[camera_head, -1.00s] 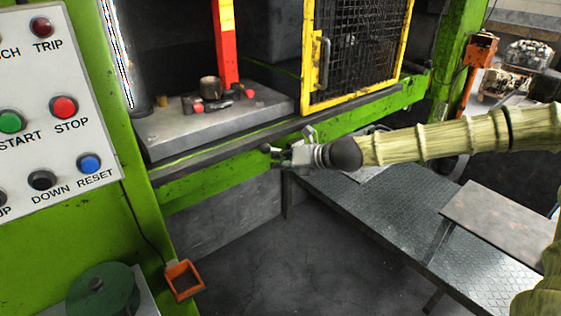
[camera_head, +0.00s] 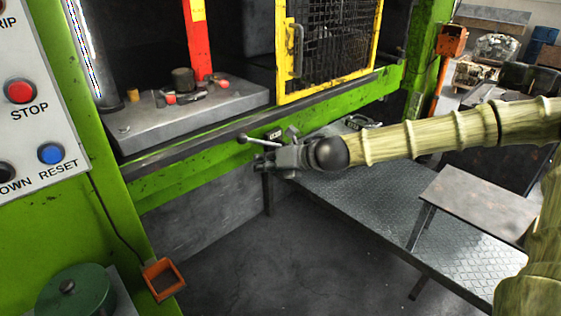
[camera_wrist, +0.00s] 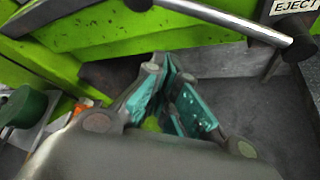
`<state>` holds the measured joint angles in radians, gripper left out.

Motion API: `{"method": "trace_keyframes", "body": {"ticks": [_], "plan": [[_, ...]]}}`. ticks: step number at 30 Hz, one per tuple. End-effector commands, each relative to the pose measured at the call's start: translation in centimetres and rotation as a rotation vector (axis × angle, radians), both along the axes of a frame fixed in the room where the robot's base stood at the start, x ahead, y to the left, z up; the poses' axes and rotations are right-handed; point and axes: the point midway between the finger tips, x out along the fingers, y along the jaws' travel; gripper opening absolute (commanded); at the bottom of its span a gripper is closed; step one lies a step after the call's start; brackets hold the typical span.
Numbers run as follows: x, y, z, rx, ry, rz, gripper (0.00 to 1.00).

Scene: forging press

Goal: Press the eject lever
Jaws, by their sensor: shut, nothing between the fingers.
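The eject lever (camera_head: 262,142) is a thin grey rod with a dark ball knob, jutting from the front of the green press beam. In the wrist view the lever (camera_wrist: 228,20) crosses the top, beside a white EJECT label (camera_wrist: 292,7). My gripper (camera_head: 257,167) is just below the lever in the head view, with its fingers towards the left. In the wrist view my gripper (camera_wrist: 172,62) is shut with its teal finger pads together and nothing between them. The fingertips appear apart from the lever.
The yellow mesh guard (camera_head: 330,50) stands above the beam, open to the press bed (camera_head: 190,118). The control panel (camera_head: 30,140) is at left. A steel bench (camera_head: 370,205) lies below my arm. An orange box (camera_head: 163,279) hangs at lower left. The floor between is clear.

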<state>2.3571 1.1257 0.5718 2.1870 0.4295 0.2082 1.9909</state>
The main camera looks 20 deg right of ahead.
Motion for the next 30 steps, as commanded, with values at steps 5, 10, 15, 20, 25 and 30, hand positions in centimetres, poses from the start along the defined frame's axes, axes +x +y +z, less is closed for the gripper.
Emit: {"method": "trace_keyframes", "body": {"ticks": [5, 10, 15, 20, 25, 30], "plan": [[-1.0, -0.7, 0.8, 0.001, -0.002, -0.001, 0.00], [-1.8, -1.4, 1.3, 0.000, -0.002, 0.000, 0.00], [-2.7, -2.0, 1.8, 0.000, -0.002, 0.000, 0.00], [-3.4, -2.5, 2.3, 0.000, -0.003, 0.000, 0.00], [-4.1, -3.0, 2.6, 0.001, 0.000, -0.001, 0.00], [-4.5, -3.4, 2.8, 0.000, -0.001, 0.000, 0.00]]}}
